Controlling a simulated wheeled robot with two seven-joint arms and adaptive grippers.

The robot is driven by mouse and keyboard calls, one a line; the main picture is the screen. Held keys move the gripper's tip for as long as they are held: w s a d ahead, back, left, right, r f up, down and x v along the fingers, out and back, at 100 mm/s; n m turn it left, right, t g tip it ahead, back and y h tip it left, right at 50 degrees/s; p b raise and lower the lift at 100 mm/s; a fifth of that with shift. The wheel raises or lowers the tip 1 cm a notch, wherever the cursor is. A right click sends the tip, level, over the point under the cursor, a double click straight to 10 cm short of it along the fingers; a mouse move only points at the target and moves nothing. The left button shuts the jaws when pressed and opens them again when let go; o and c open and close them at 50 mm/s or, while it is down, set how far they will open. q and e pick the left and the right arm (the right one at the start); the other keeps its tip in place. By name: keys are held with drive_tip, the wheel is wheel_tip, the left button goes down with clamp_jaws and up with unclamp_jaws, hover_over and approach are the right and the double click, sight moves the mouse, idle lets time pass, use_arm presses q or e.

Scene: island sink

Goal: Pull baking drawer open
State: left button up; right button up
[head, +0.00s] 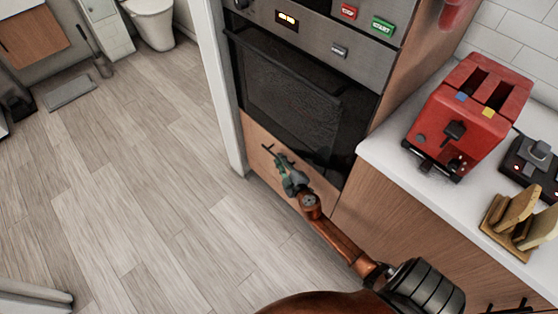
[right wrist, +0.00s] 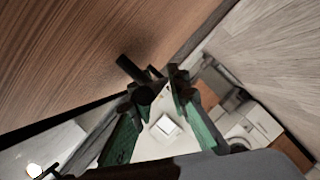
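The baking drawer is the wooden front (head: 256,160) below the oven in the head view, and it looks closed. Its short black handle (head: 267,148) shows near the top of the front. In the right wrist view the wooden front (right wrist: 60,60) fills the upper left, with the dark handle (right wrist: 130,70) standing off it. My right gripper (head: 279,158) is at the handle; in the right wrist view its green fingers (right wrist: 160,82) show a gap, with the handle close to the left fingertip. Whether they touch it is unclear. My left gripper is not in view.
The oven (head: 295,95) sits directly above the drawer. A counter (head: 400,160) at right holds a red toaster (head: 465,110) and a toast rack (head: 515,220). A white door frame (head: 222,80) stands left of the drawer. The wooden floor (head: 130,190) at left is clear.

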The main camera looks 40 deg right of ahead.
drive_tip(key=shift+w+d, duration=0.1)
drive_tip(key=shift+w, duration=0.15)
clamp_jaws()
idle(0.5)
